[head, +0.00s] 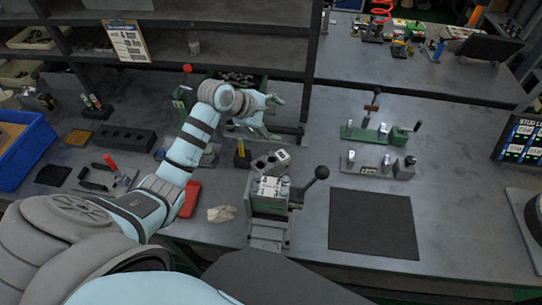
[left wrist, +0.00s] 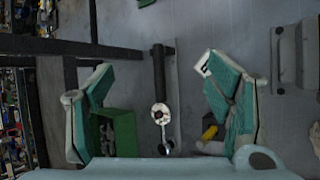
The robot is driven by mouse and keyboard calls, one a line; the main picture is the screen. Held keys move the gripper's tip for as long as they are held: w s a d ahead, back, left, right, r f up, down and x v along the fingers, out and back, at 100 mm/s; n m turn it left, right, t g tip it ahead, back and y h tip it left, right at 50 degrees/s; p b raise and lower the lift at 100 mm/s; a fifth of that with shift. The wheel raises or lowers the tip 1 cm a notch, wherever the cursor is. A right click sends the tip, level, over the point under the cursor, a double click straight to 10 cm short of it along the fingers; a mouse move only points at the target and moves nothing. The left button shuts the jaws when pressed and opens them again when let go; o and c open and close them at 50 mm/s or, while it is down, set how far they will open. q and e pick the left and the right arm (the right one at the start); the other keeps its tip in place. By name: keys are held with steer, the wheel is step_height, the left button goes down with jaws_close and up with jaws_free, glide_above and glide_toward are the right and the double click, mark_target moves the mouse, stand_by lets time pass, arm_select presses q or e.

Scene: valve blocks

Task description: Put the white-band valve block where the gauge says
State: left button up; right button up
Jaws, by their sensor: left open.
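My left gripper (head: 274,117) is open and empty over the back middle of the bench; its spread fingers also show in the left wrist view (left wrist: 156,68). Between them, farther off, is a dark bar with a small round white-faced part (left wrist: 160,112); I cannot tell whether this is the gauge. A grey block with round holes (head: 264,164) and a pale end lies in front of the gripper, apart from it. I cannot be sure that its pale end is the white band. A green-sided fixture (head: 270,207) with a black ball lever and a white printed top stands nearer. My right gripper is not seen.
A dark mat (head: 373,222) lies right of the fixture. Green-based clamps (head: 380,134) stand behind it. A blue bin (head: 25,150) stands at the left edge.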

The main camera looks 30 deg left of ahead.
arm_select(q)
steer(key=s+a+f+n+g+y, duration=0.2)
steer(key=s+a+f+n+g, duration=0.3)
steer(key=n, duration=0.6)
steer(key=t+b, duration=0.1)
steer(key=b, duration=0.1)
glide_above(271, 160)
steer(key=s, duration=0.3)
steer(key=shift+n, duration=0.3)
step_height(271, 160, down, 10)
steer(key=shift+a+r, duration=0.15)
steer(key=b+x, duration=0.2)
steer(key=x, duration=0.3)
steer(key=shift+w, duration=0.15)
steer(key=shift+r, duration=0.1)
jaws_close()
